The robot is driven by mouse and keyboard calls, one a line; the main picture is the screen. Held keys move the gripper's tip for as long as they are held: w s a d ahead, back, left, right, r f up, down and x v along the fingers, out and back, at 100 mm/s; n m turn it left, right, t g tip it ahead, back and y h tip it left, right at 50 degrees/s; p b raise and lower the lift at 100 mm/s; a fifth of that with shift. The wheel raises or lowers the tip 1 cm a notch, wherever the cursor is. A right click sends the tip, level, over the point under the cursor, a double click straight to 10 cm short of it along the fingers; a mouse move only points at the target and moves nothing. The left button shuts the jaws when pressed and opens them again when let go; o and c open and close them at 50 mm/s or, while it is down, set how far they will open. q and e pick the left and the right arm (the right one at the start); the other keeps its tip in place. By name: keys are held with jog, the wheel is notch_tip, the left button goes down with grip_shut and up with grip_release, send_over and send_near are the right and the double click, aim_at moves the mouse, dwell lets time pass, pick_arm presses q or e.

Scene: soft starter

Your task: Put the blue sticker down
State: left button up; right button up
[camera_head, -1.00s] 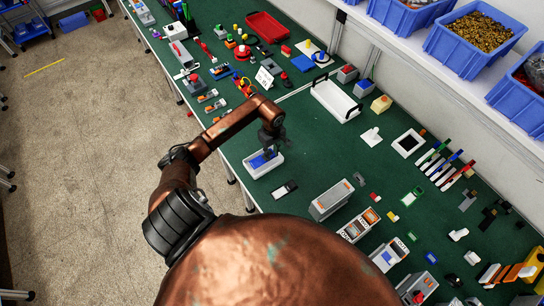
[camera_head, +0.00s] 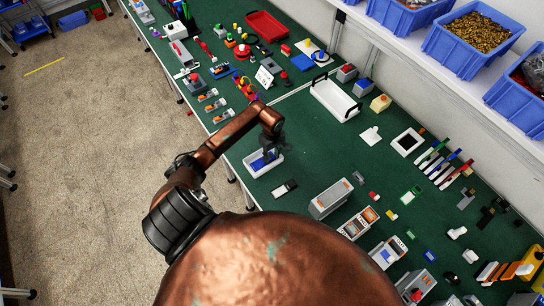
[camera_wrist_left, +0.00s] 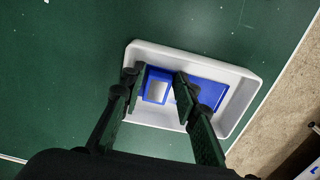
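A white tray (camera_head: 249,166) stands on the green table in the head view, with blue inside it. The wrist view also shows the tray (camera_wrist_left: 245,68). In it lies a blue sticker (camera_wrist_left: 149,94) with a pale centre, between my left fingertips. A second flat blue piece (camera_wrist_left: 212,95) lies to its right, partly behind the right finger. My left gripper (camera_head: 270,150) is low over the tray. Its fingers (camera_wrist_left: 160,74) are apart, and a pale sliver shows between the sticker and the right finger. My right gripper is not in view.
A small black and white part (camera_head: 284,188) lies right of the tray. A larger white tray (camera_head: 335,100) with dark handles is farther back. A grey box (camera_head: 330,199) stands to the right. The table's front edge runs close to the small tray.

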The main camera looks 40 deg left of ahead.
pick_arm(q)
jog(key=shift+r, duration=0.2)
notch_tip(320, 180, up, 12)
jog(key=b, duration=0.2)
